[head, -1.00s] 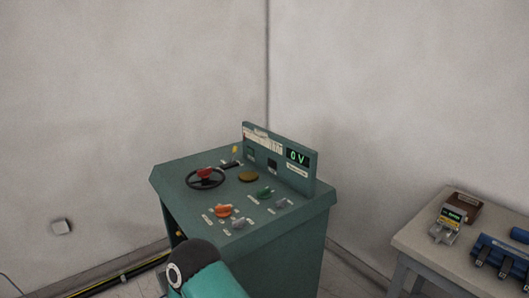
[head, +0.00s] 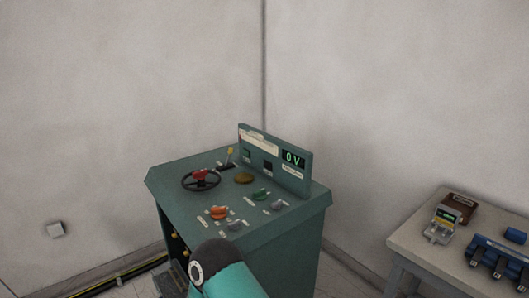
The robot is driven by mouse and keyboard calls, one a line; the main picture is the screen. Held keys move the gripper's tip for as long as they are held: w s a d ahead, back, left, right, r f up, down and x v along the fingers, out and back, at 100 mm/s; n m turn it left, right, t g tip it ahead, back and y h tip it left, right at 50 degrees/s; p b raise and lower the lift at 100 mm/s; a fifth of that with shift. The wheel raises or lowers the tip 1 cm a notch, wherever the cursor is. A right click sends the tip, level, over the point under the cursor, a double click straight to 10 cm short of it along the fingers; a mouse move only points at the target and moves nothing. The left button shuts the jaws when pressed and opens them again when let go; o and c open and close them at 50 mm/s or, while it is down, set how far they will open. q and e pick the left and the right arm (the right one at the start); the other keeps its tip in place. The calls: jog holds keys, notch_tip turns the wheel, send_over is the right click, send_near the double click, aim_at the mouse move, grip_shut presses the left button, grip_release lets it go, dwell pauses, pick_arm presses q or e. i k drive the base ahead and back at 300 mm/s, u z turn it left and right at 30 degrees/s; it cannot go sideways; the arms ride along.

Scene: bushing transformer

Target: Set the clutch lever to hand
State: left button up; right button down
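A green control console (head: 286,225) stands near the corner of the room. A small lever with a yellow tip (head: 230,152) stands up from a dark slot plate near the back of its top, behind the black handwheel with a red hub (head: 200,179). I take it to be the clutch lever; its labels are too small to read. A teal and black link of one of my arms shows at the bottom centre, in front of the console. Neither gripper is in view.
The console top also holds an orange knob (head: 218,213), a green knob (head: 262,194) and a brass disc (head: 244,178). Its upright panel has a display (head: 293,158) reading 0 V. A table (head: 410,240) with instruments stands at right. A yellow-black cable (head: 115,280) runs along the left wall.

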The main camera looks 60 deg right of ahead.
aim_at(230, 150)
jog(key=z, duration=3.45)
jog(key=k, duration=0.1)
jog(key=u, duration=2.2)
